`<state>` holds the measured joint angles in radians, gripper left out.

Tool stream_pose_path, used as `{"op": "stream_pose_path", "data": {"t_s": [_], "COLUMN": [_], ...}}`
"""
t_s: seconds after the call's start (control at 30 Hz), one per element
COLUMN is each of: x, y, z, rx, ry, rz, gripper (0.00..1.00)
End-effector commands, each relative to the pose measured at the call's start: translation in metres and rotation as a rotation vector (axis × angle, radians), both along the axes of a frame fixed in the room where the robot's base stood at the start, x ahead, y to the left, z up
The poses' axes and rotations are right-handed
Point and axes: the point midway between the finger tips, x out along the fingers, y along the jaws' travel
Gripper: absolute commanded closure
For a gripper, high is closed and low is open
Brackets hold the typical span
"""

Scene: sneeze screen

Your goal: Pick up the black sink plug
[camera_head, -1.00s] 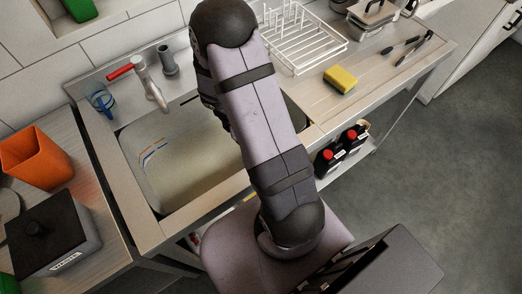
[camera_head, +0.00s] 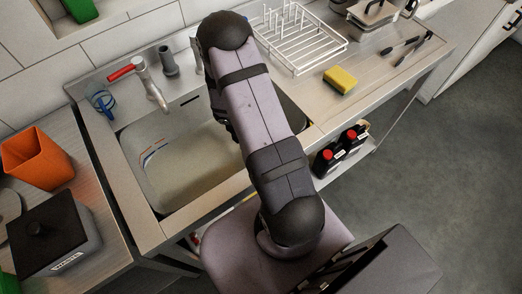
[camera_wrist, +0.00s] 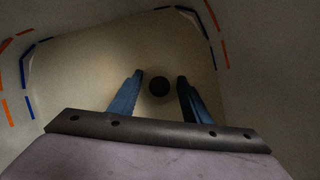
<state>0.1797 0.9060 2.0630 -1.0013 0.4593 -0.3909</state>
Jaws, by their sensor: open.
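The black sink plug (camera_wrist: 159,86) shows in the wrist view as a small dark round shape on the beige sink floor, with a faint ring around it. My gripper (camera_wrist: 160,77) is open and empty, its two blue fingers standing apart on either side of the plug in that view. The plug appears beyond the fingertips, though the exact gap is hard to tell. In the head view my arm covers part of the sink basin (camera_head: 190,165), and I see neither the plug nor the fingers there.
The basin walls surround my gripper. A white dish rack (camera_head: 300,40) and a yellow sponge (camera_head: 341,80) are on the right counter. An orange container (camera_head: 36,158) stands on the left.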

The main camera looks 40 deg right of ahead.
Motion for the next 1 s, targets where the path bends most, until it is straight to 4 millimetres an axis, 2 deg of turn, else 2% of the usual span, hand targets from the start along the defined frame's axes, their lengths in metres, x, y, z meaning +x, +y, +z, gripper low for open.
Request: {"op": "stream_pose_path", "data": {"t_s": [0.17,0.2,0.37,0.4,0.77,1.0], "x": [0.0,0.0,0.0,0.0,0.001,0.001], "y": [0.0,0.0,0.0,0.0,0.0,0.0], "z": [0.0,0.0,0.0,0.0,0.002,0.017], "rx": [0.0,0.0,0.0,0.0,-0.001,-0.002], "ry": [-0.001,-0.001,-0.001,0.0,-0.002,-0.004], "rz": [0.0,0.0,-0.001,-0.001,-0.001,-0.003], "gripper": [0.56,0.59,0.97,1.0,1.0,1.0]}}
